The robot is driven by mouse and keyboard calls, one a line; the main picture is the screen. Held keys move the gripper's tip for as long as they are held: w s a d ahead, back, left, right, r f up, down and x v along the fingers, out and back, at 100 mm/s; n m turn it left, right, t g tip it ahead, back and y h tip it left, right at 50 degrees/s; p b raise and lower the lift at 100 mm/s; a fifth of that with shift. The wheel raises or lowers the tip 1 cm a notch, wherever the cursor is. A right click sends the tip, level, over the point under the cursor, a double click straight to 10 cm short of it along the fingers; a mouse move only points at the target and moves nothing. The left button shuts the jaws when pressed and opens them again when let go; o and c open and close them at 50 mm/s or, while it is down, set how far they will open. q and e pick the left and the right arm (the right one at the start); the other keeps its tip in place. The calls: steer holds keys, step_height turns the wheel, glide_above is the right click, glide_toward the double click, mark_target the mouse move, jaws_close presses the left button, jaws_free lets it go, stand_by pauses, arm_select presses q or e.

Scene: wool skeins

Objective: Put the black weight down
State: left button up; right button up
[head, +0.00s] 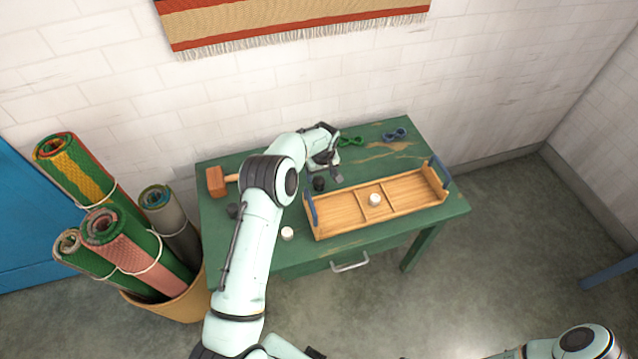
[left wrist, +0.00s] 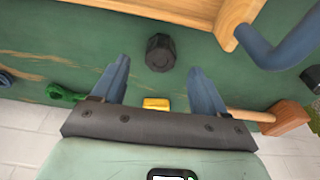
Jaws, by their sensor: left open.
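A second dark weight (head: 232,211) stands near the table's left edge. My right gripper is not in view; only part of my right arm shows at the lower right.
The wooden tray (head: 411,207) with blue handles holds a white weight (head: 375,199). Another white weight (head: 287,233) stands near the front edge. A mallet (head: 216,181), a green skein (head: 350,141) and a blue skein (head: 394,134) lie around. A yellow piece (left wrist: 156,103) lies below my left gripper.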

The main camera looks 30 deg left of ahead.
mark_target(319, 180)
arm_select(q)
steer(key=f, duration=0.3)
steer(key=shift+w+a+f+p, duration=0.3)
steer(key=shift+w+a+p, duration=0.05)
steer(key=shift+a+p, duration=0.05)
steer(key=shift+f, duration=0.4)
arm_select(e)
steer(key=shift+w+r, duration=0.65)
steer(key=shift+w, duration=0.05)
arm_select(q)
steer(key=shift+c, duration=0.3)
steer(key=shift+r, duration=0.1)
jaws_close()
